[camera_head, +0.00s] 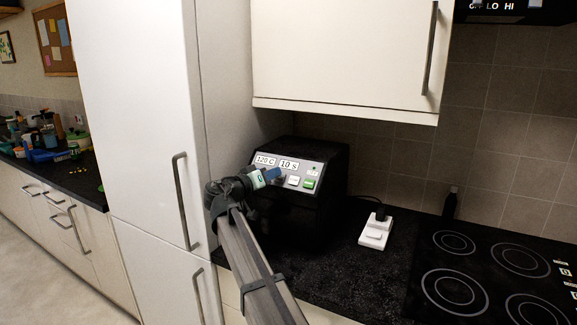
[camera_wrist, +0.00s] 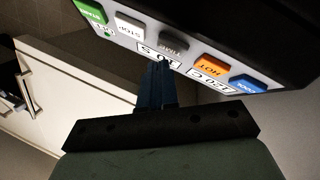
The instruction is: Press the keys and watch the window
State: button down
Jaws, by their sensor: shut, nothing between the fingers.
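A black machine (camera_head: 318,160) with a light sloping panel stands on the counter. Its windows read 120 C (camera_head: 265,160) and 10 s (camera_head: 289,165). The wrist view shows the panel upside down: a green key (camera_wrist: 90,11), a white STOP key (camera_wrist: 129,23), a grey TIME key (camera_wrist: 173,44), an orange HOT key (camera_wrist: 210,65) and a blue key (camera_wrist: 248,84). My gripper (camera_head: 274,174) is shut and empty, in front of the panel. In the wrist view its blue fingertips (camera_wrist: 158,68) overlap the 10 s window, close to the grey key. I cannot tell whether they touch the panel.
A white wall cupboard (camera_head: 345,50) hangs above the machine. A tall white cupboard (camera_head: 140,130) stands left of it. A white socket block (camera_head: 375,231) and a black hob (camera_head: 490,275) are to the right. The counter (camera_head: 345,275) in front is clear.

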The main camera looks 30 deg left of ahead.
jog(key=s+r, duration=0.4)
jog(key=shift+s+r, duration=0.1)
dwell(0.5)
dwell(0.6)
